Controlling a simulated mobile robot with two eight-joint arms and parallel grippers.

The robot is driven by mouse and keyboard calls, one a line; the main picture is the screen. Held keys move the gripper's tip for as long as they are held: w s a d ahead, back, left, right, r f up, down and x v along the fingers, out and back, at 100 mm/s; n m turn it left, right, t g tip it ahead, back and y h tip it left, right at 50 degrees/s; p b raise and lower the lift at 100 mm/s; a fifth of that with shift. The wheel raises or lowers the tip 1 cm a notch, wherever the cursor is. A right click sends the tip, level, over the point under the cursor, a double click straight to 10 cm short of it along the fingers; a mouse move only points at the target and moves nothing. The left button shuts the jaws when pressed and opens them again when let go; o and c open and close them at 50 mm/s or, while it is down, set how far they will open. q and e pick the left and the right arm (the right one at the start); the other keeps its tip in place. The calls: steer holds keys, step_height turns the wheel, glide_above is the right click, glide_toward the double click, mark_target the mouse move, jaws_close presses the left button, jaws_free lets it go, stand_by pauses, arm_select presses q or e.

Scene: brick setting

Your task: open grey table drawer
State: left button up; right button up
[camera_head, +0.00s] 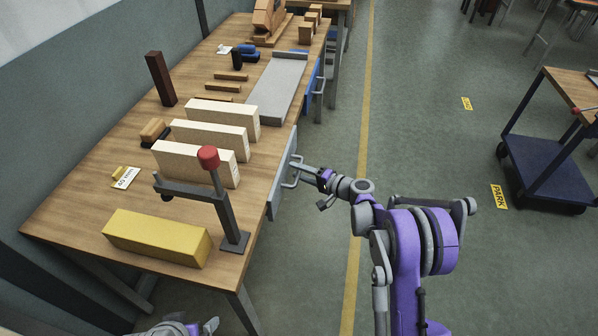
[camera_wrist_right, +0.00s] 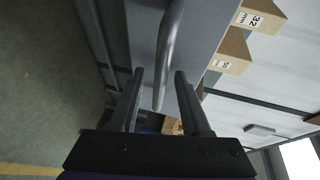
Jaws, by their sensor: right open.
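The grey drawer (camera_head: 279,184) is in the near part of the workbench's right side and looks closed, its front about flush with the bench edge. Its bar handle (camera_head: 291,184) sticks out to the right. My right gripper (camera_head: 297,168) is at this handle, reaching in from the right. In the right wrist view the handle (camera_wrist_right: 167,55) runs between the two open fingers (camera_wrist_right: 160,76), with a gap to each finger. The drawer front (camera_wrist_right: 206,25) lies behind it. My left gripper (camera_head: 190,328) shows only partly at the bottom edge; its fingers are unclear.
The wooden workbench (camera_head: 75,190) holds a yellow block (camera_head: 157,237), several pale blocks (camera_head: 195,162) and a red-knobbed clamp (camera_head: 208,158). A blue drawer (camera_head: 311,88) with its own handle is farther along. The floor right of the bench is free up to a blue cart (camera_head: 545,165).

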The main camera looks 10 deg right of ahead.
jaws_close()
stand_by(1.3)
